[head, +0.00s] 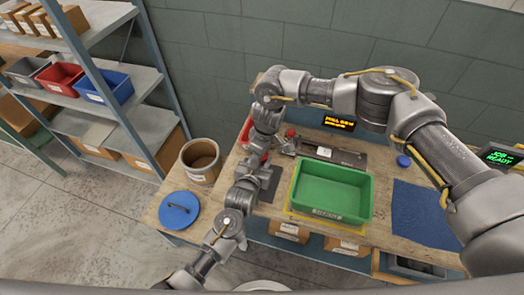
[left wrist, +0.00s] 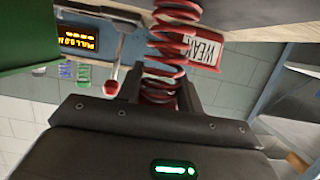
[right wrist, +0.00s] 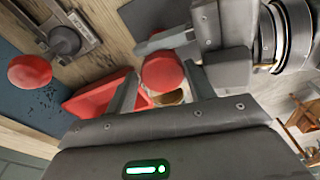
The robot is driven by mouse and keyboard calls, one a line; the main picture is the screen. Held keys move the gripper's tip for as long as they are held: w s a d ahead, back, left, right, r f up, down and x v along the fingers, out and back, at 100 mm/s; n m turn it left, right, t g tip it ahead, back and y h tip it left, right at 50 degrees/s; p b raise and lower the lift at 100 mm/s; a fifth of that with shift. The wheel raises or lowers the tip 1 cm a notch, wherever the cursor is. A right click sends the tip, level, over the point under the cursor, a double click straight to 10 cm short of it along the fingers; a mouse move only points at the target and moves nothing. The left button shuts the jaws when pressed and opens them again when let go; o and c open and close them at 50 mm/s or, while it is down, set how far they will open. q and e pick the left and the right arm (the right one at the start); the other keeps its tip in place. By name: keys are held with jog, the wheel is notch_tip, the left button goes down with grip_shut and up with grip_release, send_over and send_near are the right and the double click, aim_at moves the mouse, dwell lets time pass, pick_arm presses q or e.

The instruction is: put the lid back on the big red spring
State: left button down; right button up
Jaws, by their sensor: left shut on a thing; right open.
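The big red spring (left wrist: 172,45) stands between the fingers of my left gripper (left wrist: 160,90), which is shut on it. Its coils run beyond the fingertips. My right gripper (right wrist: 162,82) is open, with a solid, rounded red piece (right wrist: 162,74) between its fingers. I cannot tell whether this piece is a lid or the spring's end, nor whether the fingers touch it. In the head view both hands are close together over the left of the bench, and the spring is hidden there. A round blue lid (head: 179,210) with a handle lies on the bench's left end.
An open bin (head: 201,160) stands behind the blue lid. A red "WEAK" bin (left wrist: 187,50) and a lever with a red knob (right wrist: 30,72) are close to the hands. A green tray (head: 331,190), a small blue cap (head: 403,161) and a blue mat (head: 424,214) are farther right.

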jog(key=shift+s+a, duration=0.3)
pick_arm(q)
jog(key=shift+f, duration=0.15)
pick_arm(e)
jog(key=shift+r, duration=2.3)
jog(key=shift+w+d, duration=0.15)
jog(key=shift+c, duration=0.4)
